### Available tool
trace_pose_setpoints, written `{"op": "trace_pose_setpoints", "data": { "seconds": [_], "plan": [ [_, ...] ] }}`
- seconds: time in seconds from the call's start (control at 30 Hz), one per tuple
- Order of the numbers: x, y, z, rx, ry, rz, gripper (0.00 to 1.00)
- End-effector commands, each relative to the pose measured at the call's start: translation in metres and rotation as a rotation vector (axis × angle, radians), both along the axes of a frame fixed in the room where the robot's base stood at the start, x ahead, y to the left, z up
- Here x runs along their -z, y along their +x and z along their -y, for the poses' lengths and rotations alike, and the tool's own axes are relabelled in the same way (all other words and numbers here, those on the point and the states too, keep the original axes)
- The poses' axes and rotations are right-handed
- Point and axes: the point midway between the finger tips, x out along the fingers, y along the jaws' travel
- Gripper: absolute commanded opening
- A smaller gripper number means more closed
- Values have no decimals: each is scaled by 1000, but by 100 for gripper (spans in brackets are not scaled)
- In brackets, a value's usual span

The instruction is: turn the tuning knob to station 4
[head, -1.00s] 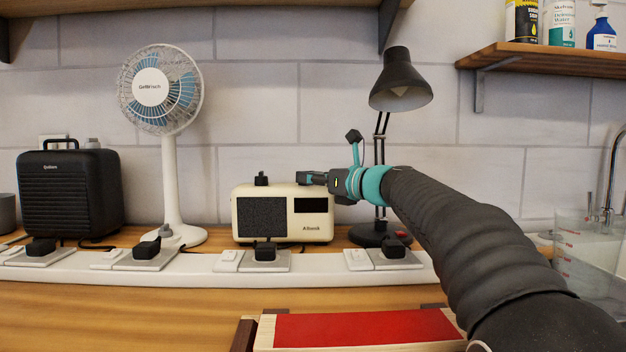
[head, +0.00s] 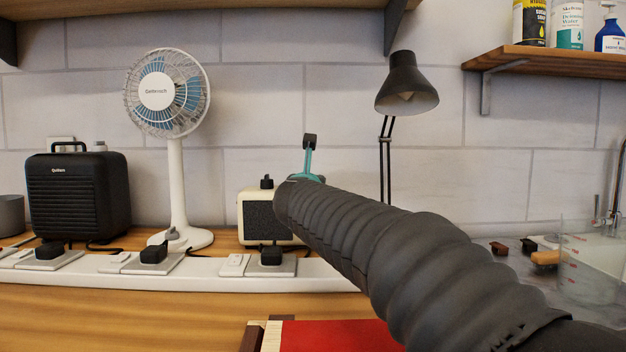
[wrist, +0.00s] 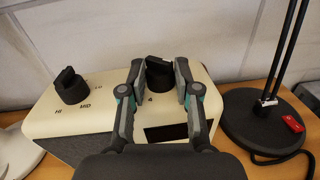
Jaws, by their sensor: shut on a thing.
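The cream radio (head: 247,215) stands at the back of the bench, its right part hidden behind my arm in the head view. In the wrist view, its top (wrist: 105,97) bears two black knobs. The tuning knob (wrist: 158,72) is at the right, between the fingers of my gripper (wrist: 160,80), which is shut on it. A "4" shows on the radio top just in front of that knob; other station marks are hidden. The left knob (wrist: 71,87) has HI, MID and LO marks and stands apart from my gripper.
A black lamp (head: 404,85) stands close to the right of the radio, its base (wrist: 262,122) showing in the wrist view. A white fan (head: 176,180) and a black heater-like box (head: 78,195) stand to the left. A white socket strip (head: 205,268) runs in front.

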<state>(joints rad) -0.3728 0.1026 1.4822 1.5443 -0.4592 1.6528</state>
Motion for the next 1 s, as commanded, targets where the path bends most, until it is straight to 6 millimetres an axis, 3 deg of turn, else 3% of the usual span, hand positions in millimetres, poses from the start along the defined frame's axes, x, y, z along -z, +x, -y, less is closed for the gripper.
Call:
{"op": "trace_pose_setpoints", "data": {
  "seconds": [0.5,1.0],
  "plan": [
    [0,3,-11,416,2,0,0],
    [0,5,-11,571,1,1,0]
  ]
}}
